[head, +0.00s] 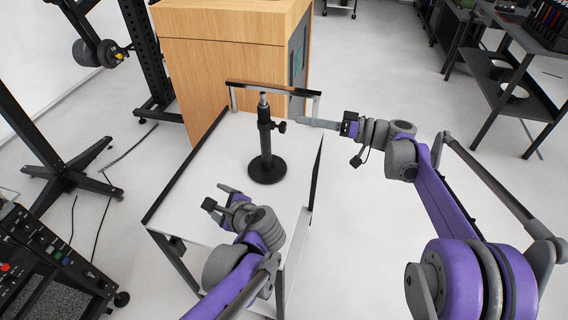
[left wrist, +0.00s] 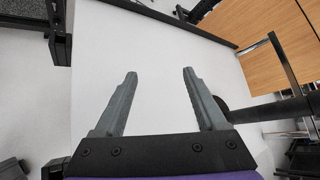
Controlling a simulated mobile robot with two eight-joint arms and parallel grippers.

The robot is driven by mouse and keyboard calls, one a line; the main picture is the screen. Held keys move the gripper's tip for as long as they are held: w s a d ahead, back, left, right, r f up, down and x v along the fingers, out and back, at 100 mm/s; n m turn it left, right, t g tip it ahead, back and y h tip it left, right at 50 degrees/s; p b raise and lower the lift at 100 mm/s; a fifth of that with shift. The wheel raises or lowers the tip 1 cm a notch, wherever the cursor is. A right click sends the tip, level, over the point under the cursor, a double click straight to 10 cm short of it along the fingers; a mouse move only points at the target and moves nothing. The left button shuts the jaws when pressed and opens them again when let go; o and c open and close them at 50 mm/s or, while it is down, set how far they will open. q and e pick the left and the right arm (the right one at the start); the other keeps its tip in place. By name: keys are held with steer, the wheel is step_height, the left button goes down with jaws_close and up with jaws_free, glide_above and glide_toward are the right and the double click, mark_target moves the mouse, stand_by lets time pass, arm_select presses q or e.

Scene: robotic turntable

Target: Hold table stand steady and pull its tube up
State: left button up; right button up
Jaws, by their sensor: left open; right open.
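The table stand (head: 266,140) stands upright on the white cart top in the head view. My left gripper (head: 226,196) is open and empty, in front and to the left of the base. In the left wrist view its two fingers (left wrist: 158,85) are spread over bare white surface, with part of the dark stand at the right. My right gripper (head: 305,123) is right of the post near the knob; contact cannot be told.
The white cart top (head: 195,175) has black side edges and a raised rail (head: 272,88) at the back. A wooden cabinet (head: 222,60) stands behind it. A black rack (head: 60,165) is at left, and dark shelves (head: 510,70) are at right.

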arm_select(q)
steer(key=w+d+r+m+t, duration=0.2)
steer(key=w+d+m+t, duration=0.1)
steer(key=w+d+m, duration=0.3)
steer(key=m+t, duration=0.4)
steer(key=m, duration=0.1)
glide_toward(268, 143)
steer(key=x, duration=1.1)
steer(key=shift+w+a, duration=0.1)
steer(key=shift+w, duration=0.15)
jaws_close()
